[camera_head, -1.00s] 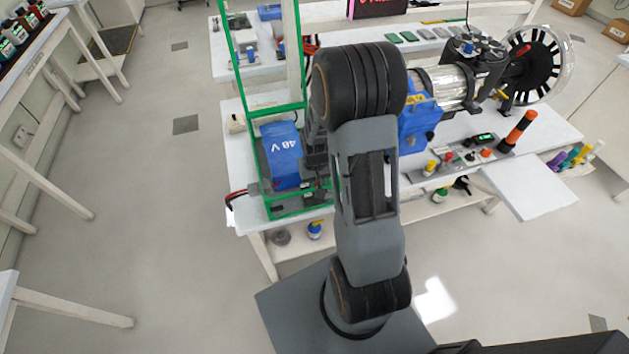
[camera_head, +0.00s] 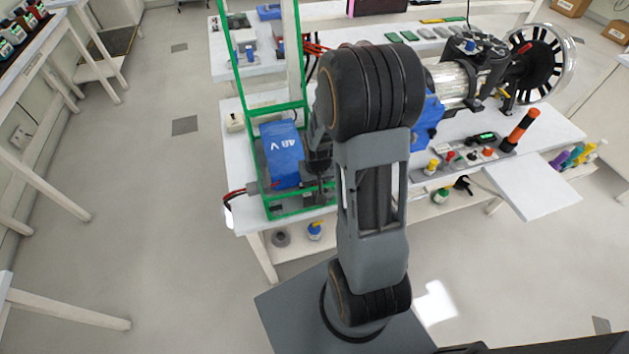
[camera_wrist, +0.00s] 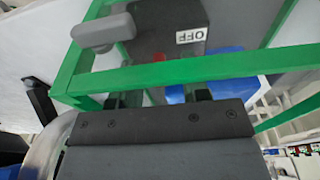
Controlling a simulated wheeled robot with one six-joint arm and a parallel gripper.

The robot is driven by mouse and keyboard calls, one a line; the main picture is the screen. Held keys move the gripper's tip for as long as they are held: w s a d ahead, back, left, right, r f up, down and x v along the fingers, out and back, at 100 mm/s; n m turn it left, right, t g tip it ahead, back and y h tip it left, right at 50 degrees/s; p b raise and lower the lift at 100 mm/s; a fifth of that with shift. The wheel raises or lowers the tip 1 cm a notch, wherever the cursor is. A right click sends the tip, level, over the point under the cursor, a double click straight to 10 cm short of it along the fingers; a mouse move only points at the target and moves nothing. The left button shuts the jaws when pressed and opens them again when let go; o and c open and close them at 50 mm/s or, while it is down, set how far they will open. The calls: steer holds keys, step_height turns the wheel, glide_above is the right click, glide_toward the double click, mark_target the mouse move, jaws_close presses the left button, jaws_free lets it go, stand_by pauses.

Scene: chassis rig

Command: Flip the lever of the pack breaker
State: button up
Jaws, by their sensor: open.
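The blue pack (camera_head: 281,155), marked 48 V, sits inside a green frame (camera_head: 242,72) on the bench. In the wrist view, a dark breaker plate (camera_wrist: 160,22) carries a white OFF label (camera_wrist: 191,36). A grey lever handle (camera_wrist: 104,33) sticks out at the plate's left. My gripper (camera_wrist: 157,97) is open. Its two dark fingertips are apart, at a green frame bar (camera_wrist: 180,75) that crosses the view between them and the plate. The lever is up and left of the fingers, apart from them. In the head view my arm hides the breaker and most of my gripper.
The green bars stand close around my fingers. A small control panel (camera_head: 465,158) and an orange-black cylinder (camera_head: 522,130) are on the bench to the right, with a motor assembly (camera_head: 460,82) behind. The left floor is clear.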

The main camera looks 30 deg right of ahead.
step_height(320, 180, up, 14)
steer(key=s, duration=0.1)
steer(key=shift+s+a+f+p, duration=0.15)
steer(key=shift+s+a+p, duration=0.05)
steer(key=shift+s+p, duration=0.15)
stand_by(0.4)
